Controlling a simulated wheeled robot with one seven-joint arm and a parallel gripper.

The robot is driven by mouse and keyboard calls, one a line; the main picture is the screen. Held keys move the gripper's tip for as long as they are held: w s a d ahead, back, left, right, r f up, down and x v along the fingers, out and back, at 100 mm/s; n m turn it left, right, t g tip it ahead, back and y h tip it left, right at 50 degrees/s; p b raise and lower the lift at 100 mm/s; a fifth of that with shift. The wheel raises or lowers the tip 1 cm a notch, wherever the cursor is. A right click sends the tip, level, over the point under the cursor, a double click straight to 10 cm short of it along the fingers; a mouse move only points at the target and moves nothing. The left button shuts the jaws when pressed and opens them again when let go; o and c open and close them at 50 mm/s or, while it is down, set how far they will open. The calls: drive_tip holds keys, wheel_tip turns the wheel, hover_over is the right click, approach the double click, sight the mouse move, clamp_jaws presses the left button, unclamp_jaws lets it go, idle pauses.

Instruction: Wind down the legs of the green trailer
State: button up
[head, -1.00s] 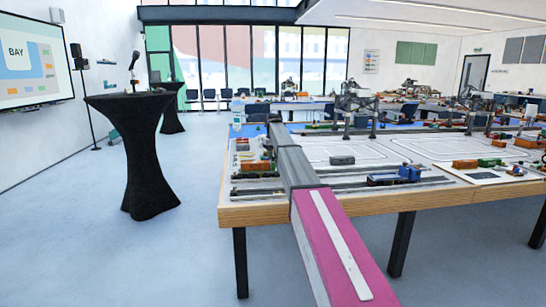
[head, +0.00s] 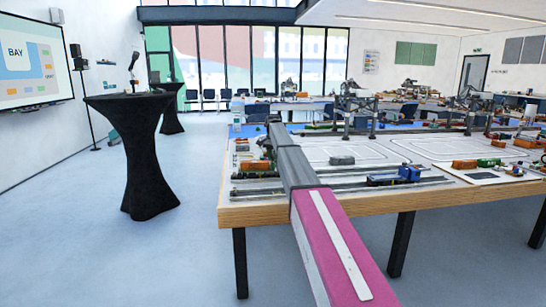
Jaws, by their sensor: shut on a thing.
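My arm reaches from the bottom of the head view over the near left part of the layout table (head: 420,205). Its far end stops among the small models there. My gripper is hidden behind the arm, so its jaws and anything in them do not show. I cannot pick out the green trailer or its legs for sure. A blue truck model (head: 384,180) stands right of my arm on the grey lanes. A small green model (head: 488,162) lies farther right, too small to name.
Orange containers (head: 256,165) lie close left of my arm. A grey block (head: 342,160) sits on the white yard. Gantry cranes (head: 360,112) stand behind. A black-draped standing table (head: 138,150) is at left, with open blue floor (head: 90,240) around it.

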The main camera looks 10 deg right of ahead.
drive_tip(key=m, duration=0.5)
drive_tip(key=shift+a+f, duration=0.15)
drive_tip(key=shift+m, duration=0.3)
idle(0.3)
drive_tip(key=o, duration=0.9)
drive_tip(key=shift+o, duration=0.2)
wheel_tip(320, 180, up, 11)
drive_tip(key=shift+f, duration=0.1)
